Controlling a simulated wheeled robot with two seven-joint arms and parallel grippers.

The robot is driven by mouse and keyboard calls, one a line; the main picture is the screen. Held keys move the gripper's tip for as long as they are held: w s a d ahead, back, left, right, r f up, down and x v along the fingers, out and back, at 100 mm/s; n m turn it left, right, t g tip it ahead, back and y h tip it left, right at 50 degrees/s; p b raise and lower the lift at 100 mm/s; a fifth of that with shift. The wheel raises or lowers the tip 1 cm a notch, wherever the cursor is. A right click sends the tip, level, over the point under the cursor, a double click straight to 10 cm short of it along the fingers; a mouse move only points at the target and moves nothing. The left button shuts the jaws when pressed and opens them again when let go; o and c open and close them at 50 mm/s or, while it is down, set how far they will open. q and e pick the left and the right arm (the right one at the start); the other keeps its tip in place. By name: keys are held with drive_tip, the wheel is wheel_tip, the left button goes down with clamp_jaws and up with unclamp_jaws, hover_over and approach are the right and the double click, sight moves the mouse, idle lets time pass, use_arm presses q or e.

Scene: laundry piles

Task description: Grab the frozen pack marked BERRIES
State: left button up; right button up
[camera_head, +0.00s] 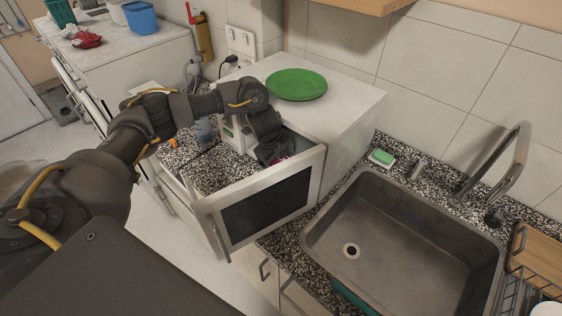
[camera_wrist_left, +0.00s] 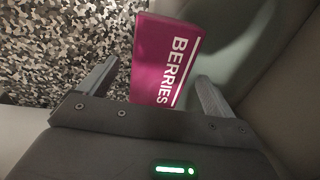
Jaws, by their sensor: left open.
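The magenta pack (camera_wrist_left: 162,60) with white BERRIES lettering shows in the left wrist view, between the two fingers of my left gripper (camera_wrist_left: 157,74). The fingers are apart, with a gap visible on the right side of the pack. In the head view my left gripper (camera_head: 268,142) reaches into the open white microwave (camera_head: 343,115), and only a small magenta bit of the pack (camera_head: 279,160) shows below it. The rest of the pack is hidden there by the gripper and the door. My right gripper is not in view.
The microwave door (camera_head: 268,205) hangs open in front of the gripper. A green plate (camera_head: 296,84) lies on top of the microwave. A sink (camera_head: 405,240) is at the right, with a green sponge (camera_head: 382,157) behind it. Speckled counter (camera_head: 215,170) shows left of the door.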

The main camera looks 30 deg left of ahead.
use_arm(q)
drive_tip(key=shift+f, duration=0.4)
drive_tip(key=shift+w, duration=0.15)
drive_tip(key=c, duration=1.3)
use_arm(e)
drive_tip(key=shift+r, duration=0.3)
use_arm(q)
drive_tip(key=shift+o, duration=0.2)
drive_tip(key=shift+r, duration=0.1)
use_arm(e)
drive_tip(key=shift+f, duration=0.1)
